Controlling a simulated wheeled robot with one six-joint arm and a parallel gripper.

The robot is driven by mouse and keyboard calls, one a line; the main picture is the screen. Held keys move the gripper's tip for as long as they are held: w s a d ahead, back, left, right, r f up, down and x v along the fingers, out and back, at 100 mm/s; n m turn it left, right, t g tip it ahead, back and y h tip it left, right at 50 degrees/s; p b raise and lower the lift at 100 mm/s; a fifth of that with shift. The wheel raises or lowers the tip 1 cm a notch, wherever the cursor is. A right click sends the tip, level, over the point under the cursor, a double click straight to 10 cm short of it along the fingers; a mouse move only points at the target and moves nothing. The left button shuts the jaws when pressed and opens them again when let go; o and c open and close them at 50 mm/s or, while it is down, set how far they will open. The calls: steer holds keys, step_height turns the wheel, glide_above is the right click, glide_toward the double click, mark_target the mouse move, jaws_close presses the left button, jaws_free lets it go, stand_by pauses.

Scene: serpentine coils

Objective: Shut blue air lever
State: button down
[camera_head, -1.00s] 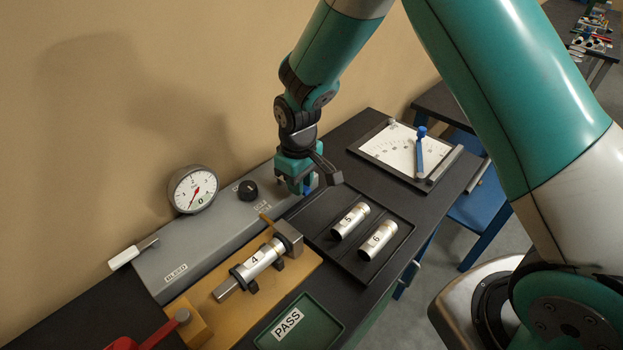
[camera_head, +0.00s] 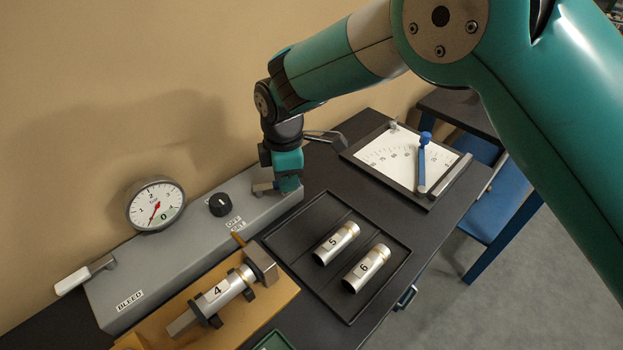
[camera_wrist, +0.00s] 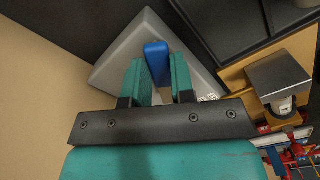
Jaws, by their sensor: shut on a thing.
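The blue air lever (camera_wrist: 157,60) shows in the wrist view at the end of the grey panel (camera_wrist: 128,45). It stands between the two teal fingers of my gripper (camera_wrist: 158,78), which is shut on it. In the head view my gripper (camera_head: 287,184) is low over the right end of the grey panel (camera_head: 190,235), and the blue lever is hidden behind it.
On the panel are a gauge (camera_head: 156,204) with its needle near 0, a black knob (camera_head: 220,204) and a white bleed lever (camera_head: 86,274). In front lie cylinder 4 (camera_head: 219,293) and a black tray (camera_head: 305,228) holding cylinders 5 (camera_head: 336,243) and 6 (camera_head: 366,268).

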steer(key=w+n, duration=0.1)
steer(key=a+n, duration=0.1)
steer(key=n, duration=0.1)
steer(key=shift+w+b, duration=0.35)
steer(key=shift+w+a+n, duration=0.25)
steer(key=shift+w+n, duration=0.05)
steer(key=shift+n, duration=0.55)
steer(key=shift+w+a+n, duration=0.25)
steer(key=shift+n, duration=0.6)
steer(key=c, duration=1)
jaws_free()
steer(key=shift+o, duration=0.2)
steer(key=shift+r+b, duration=0.1)
steer(key=shift+b, duration=0.2)
step_height(320, 180, up, 17)
steer(key=b, duration=0.2)
steer(key=shift+r+b, duration=0.15)
steer(key=shift+b, duration=0.2)
steer(key=shift+d, duration=0.1)
